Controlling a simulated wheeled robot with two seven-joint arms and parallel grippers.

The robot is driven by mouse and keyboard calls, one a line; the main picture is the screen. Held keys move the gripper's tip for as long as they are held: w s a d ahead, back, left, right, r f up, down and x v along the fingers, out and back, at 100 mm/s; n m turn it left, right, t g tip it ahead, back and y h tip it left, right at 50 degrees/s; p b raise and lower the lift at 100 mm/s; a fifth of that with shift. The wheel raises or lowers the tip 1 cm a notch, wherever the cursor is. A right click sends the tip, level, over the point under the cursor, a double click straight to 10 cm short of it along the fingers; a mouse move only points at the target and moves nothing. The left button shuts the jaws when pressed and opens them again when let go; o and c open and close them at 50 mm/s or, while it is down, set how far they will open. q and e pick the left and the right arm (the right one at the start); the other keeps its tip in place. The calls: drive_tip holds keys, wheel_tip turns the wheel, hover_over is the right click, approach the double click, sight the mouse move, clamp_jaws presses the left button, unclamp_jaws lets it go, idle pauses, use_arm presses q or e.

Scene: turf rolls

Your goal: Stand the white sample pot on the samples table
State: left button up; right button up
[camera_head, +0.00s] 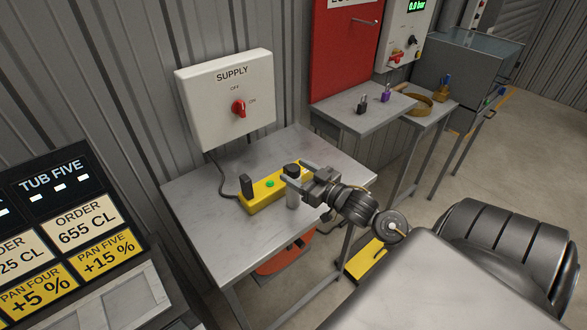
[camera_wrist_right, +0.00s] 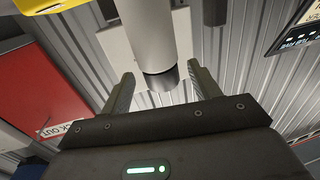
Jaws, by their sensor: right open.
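A pale grey-white cylinder with a dark top (camera_head: 292,198) stands by the yellow control box on the near table (camera_head: 225,262); I cannot tell for sure that it is the white sample pot. In the wrist view the cylinder (camera_wrist_right: 153,30) comes in from the top edge, and its dark end lies between my right gripper's fingers. My right gripper (camera_head: 302,178) is open around or beside its upper part; contact cannot be made out. My left gripper is out of view. No table is labelled as the samples table.
The yellow box (camera_head: 256,193) has a green button and a black post. A white supply panel (camera_head: 228,98) hangs behind. An orange object (camera_head: 285,258) sits beneath the near table, whose front part is clear.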

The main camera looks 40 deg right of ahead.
sight(288, 167)
drive_tip(key=w, duration=0.2)
drive_tip(key=w+p, duration=0.1)
drive_tip(key=shift+w+a, duration=0.35)
drive_tip(key=shift+a, duration=0.05)
drive_tip(key=shift+s+r, duration=0.1)
clamp_jaws()
